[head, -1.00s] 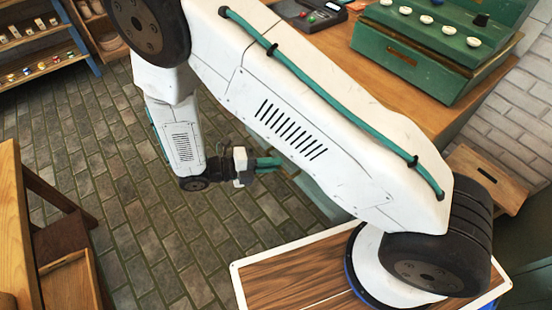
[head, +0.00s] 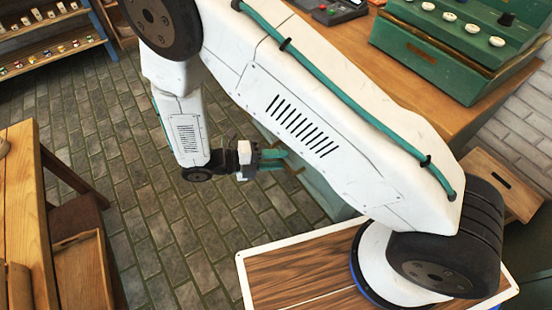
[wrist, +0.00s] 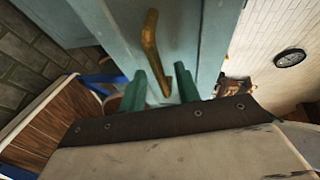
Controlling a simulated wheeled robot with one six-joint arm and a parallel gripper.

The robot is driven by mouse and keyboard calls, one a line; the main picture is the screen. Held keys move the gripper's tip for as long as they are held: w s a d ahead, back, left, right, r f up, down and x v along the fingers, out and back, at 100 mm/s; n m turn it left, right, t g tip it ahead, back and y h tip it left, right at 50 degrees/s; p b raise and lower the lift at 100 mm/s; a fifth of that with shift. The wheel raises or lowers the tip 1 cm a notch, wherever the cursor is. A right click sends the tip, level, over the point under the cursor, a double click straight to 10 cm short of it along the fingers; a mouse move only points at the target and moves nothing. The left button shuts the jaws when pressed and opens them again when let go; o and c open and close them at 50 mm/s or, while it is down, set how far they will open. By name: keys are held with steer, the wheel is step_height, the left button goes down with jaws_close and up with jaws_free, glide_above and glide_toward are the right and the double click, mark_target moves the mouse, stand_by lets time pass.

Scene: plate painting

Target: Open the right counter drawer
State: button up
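My gripper (wrist: 160,72) shows two green fingers standing apart, with nothing clamped between them. A long brass handle (wrist: 151,45) on a pale blue drawer front (wrist: 190,28) lies just beyond the fingers, and its lower end shows in the gap between them. I cannot tell if either finger touches it. The drawer looks shut, but its edges are partly out of view. In the head view my gripper (head: 272,159) is beside the pale blue-green counter side (head: 326,192), which my arm largely hides. I cannot tell which counter drawer this is.
The wooden countertop (head: 468,112) carries a green case (head: 440,55) with several white knobs. A wooden table (head: 22,215) stands at left, with a stool or box near it. Shelves (head: 45,40) are at the far left. Paved floor (head: 150,235) between is clear.

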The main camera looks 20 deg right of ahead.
steer(key=shift+a, duration=0.1)
steer(key=v, duration=0.7)
steer(key=shift+a, duration=0.3)
steer(key=s+d+r+m+t+y, duration=0.1)
steer(key=s+d+r+m+y, duration=0.4)
steer(key=r+m, duration=0.5)
steer(key=s+d+r+m+t+y, duration=0.1)
steer(key=s+d+r+m+y, duration=0.4)
steer(key=d+r+m, duration=0.4)
steer(key=s+d+r+m+y, duration=0.5)
steer(key=r+m, duration=0.7)
steer(key=m, duration=0.4)
steer(key=s+d, duration=0.1)
steer(key=d, duration=0.1)
steer(key=shift+d+m+t+y, duration=0.4)
